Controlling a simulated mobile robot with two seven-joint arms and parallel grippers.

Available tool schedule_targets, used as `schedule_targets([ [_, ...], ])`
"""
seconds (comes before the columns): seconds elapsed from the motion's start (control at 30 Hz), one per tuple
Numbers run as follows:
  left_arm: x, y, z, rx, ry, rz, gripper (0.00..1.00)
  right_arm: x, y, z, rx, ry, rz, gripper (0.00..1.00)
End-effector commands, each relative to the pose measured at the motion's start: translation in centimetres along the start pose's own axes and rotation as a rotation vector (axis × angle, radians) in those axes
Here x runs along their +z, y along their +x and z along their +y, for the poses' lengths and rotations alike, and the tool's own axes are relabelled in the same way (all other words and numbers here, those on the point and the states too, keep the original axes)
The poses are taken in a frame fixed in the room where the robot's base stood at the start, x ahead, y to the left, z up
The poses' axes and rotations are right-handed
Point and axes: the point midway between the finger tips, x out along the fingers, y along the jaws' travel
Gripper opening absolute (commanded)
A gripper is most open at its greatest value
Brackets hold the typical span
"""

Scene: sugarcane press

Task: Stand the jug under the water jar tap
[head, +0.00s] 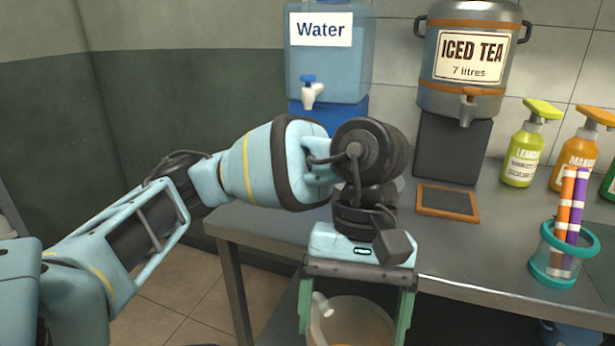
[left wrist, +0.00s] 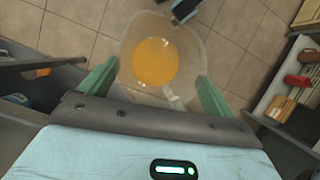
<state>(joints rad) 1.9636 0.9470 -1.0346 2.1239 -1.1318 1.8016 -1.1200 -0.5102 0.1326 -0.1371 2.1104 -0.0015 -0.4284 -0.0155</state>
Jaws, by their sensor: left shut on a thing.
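The water jar (head: 350,66) is a clear blue jar labelled "Water" on a blue stand at the back of the counter. Its white tap with a blue handle (head: 309,92) faces front. The jug (head: 352,326) is see-through and sits between the fingers of my left gripper (head: 357,306), which is shut on it. In the left wrist view the jug (left wrist: 192,38) holds orange liquid, between the green fingers of my left gripper (left wrist: 157,90), with floor tiles below. The jug's bottom is cut off in the head view. My right gripper does not show clearly.
The grey counter (head: 500,235) is bare in front of the water jar, partly behind my left arm. An iced tea dispenser (head: 466,92), a small framed board (head: 447,203), pump bottles (head: 522,155) and a teal holder with straws (head: 553,268) stand to the right.

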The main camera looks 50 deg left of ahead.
Motion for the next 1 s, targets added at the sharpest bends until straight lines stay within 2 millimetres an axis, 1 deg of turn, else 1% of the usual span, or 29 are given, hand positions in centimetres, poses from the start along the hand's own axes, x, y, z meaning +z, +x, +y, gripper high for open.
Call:
schedule_targets([
  [0.1, -0.5, 1.0, 0.2, -0.073, 0.172, 0.004, 0.33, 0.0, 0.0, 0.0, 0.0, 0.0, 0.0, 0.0],
  [0.3, -1.5, 2.6, 0.3, -0.189, 0.454, 0.015, 0.33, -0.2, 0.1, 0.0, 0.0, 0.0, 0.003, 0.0],
  [0.5, -2.2, 3.7, 0.3, -0.265, 0.641, 0.021, 0.33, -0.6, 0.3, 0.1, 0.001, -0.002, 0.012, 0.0],
  [0.7, -2.4, 4.0, 0.3, -0.291, 0.707, 0.022, 0.33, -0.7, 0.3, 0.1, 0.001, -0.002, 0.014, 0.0],
  [1.0, -2.4, 4.0, 0.3, -0.291, 0.708, 0.023, 0.33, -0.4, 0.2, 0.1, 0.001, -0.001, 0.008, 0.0],
])
